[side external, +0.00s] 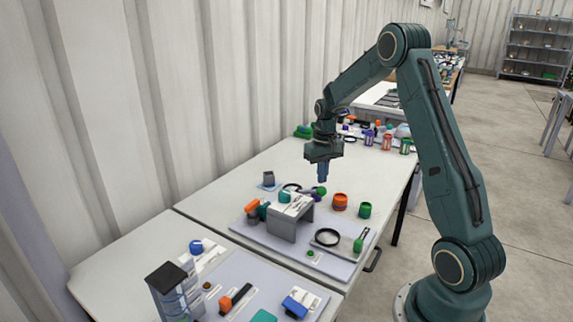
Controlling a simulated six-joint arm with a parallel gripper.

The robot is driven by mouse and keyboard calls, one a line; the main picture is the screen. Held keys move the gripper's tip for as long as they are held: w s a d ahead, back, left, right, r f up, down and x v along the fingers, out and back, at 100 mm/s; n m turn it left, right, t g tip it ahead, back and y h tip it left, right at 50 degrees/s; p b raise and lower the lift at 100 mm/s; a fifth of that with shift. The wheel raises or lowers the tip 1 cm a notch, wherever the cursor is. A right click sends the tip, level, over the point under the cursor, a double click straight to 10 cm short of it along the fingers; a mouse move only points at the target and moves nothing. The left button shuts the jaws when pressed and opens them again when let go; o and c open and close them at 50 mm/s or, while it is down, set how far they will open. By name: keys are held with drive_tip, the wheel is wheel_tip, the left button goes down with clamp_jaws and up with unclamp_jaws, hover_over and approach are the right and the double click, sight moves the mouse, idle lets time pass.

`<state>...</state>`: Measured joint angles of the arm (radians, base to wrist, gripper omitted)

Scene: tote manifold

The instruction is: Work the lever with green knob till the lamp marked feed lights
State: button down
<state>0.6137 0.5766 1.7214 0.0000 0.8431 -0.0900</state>
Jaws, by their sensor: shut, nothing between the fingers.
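My gripper (323,177) is shut and empty, pointing down above the back part of the lilac board (342,271). A green ball (321,190) shows just below the fingertips, beside a purple piece. Whether the fingers touch it is not clear. Another green knob-like piece (358,245) with a pale stick is at the board's front right. I cannot tell from this view which of the two is the lever's knob. A small green disc (310,253) lies near the front edge. No lamp marking is readable, so the feed lamp cannot be picked out.
A grey bridge-shaped block (288,224) stands mid-board. An orange pot (340,202), a green pot (364,209) and a black ring (327,237) are to its right. A second board with a dark-topped tower (166,277) is at the front left. The table behind the board is largely clear.

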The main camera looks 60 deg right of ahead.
drive_tip(key=shift+f, duration=0.25)
drive_tip(key=shift+f, duration=0.4)
